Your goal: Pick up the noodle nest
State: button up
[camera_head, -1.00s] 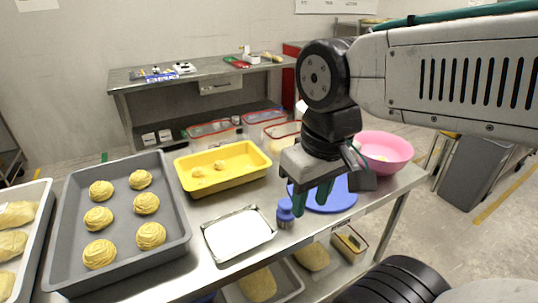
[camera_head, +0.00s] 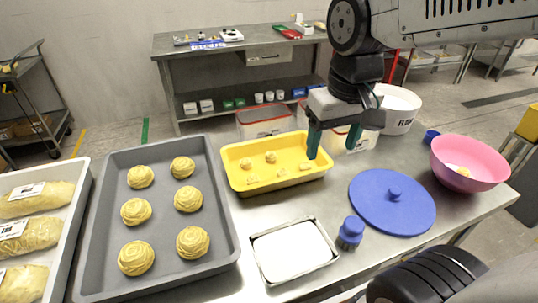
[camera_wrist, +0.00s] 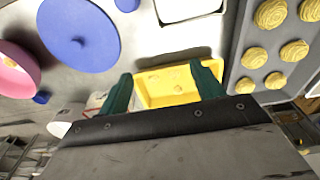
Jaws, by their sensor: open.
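Several yellow, swirled noodle nests (camera_head: 189,199) sit in a grey tray (camera_head: 229,225) on the left of the table. They also show at the upper right of the wrist view (camera_wrist: 271,14). A yellow tray (camera_head: 236,187) to their right holds several small pale-yellow pieces (camera_head: 271,157). My gripper (camera_head: 333,143) is open and empty, its green fingers pointing down near the yellow tray's right end. In the wrist view my gripper (camera_wrist: 165,86) has the yellow tray (camera_wrist: 150,101) showing between its fingers. It is well apart from the grey tray's nests.
A white-lined metal tray (camera_head: 291,252), a blue brush-like item (camera_head: 350,233), a blue round lid (camera_head: 392,203) and a pink bowl (camera_head: 469,163) stand to the right. A white tray of wrapped loaves (camera_head: 38,198) is at far left. White tubs (camera_head: 397,107) stand behind my gripper.

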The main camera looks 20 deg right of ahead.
jog(key=w+f, duration=0.2)
jog(key=w, duration=0.7)
send_over(271, 154)
jog(key=s, duration=0.1)
notch_tip(271, 154, down, 13)
jog(key=shift+s+r, duration=0.15)
jog(key=shift+r, duration=0.05)
jog(key=f, duration=0.2)
jog(key=w+f, duration=0.1)
jog(key=f, duration=0.4)
jog(key=shift+w+f, duration=0.2)
jog(key=shift+f, duration=0.2)
jog(key=c, duration=1.1)
